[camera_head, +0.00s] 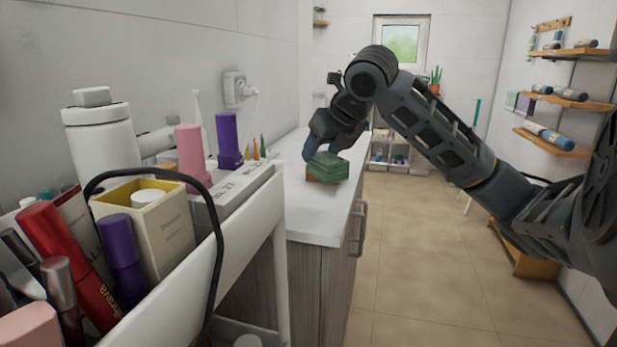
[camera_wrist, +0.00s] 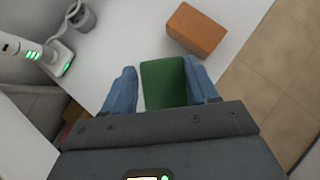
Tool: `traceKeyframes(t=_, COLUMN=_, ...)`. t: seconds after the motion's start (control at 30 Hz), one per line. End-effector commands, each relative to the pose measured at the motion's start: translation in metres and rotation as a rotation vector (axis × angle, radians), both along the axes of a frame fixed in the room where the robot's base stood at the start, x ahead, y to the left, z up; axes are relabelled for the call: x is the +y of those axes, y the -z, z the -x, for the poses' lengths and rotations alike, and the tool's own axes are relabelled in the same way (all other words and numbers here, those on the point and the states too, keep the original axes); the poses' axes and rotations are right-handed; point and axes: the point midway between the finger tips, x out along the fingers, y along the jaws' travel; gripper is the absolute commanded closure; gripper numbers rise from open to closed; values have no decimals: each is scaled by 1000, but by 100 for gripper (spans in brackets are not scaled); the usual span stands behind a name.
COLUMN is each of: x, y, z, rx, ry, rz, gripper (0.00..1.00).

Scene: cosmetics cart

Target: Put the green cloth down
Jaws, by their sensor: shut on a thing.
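The green cloth (camera_head: 329,166) is a folded, layered stack over the far white counter in the head view. In the wrist view the cloth (camera_wrist: 164,84) sits between the two blue fingers of my gripper (camera_wrist: 160,68), which is shut on it. In the head view my gripper (camera_head: 322,150) reaches down to the cloth from above, at its far left side. I cannot tell whether the underside of the cloth touches the counter.
An orange-brown block (camera_wrist: 196,31) lies on the white counter (camera_wrist: 125,40), just beyond the cloth. A grey cup (camera_wrist: 81,17) and a white device with green lights (camera_wrist: 58,58) stand to the left. A cosmetics cart (camera_head: 262,208) is near left.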

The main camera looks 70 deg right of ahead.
Motion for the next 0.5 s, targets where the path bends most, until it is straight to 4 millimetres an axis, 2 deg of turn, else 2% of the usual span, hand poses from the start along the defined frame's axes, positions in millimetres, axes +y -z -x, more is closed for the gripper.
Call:
traceKeyframes(t=0.1, x=8, y=12, z=-18, rx=0, ry=-3, rz=-2, gripper=90)
traceKeyframes(t=0.2, x=11, y=17, z=-26, rx=1, ry=-1, rz=-1, gripper=90)
traceKeyframes(t=0.37, x=11, y=24, z=-29, rx=1, ry=1, rz=-1, gripper=90)
traceKeyframes(t=0.5, x=12, y=42, z=-28, rx=0, ry=3, rz=-3, gripper=90)
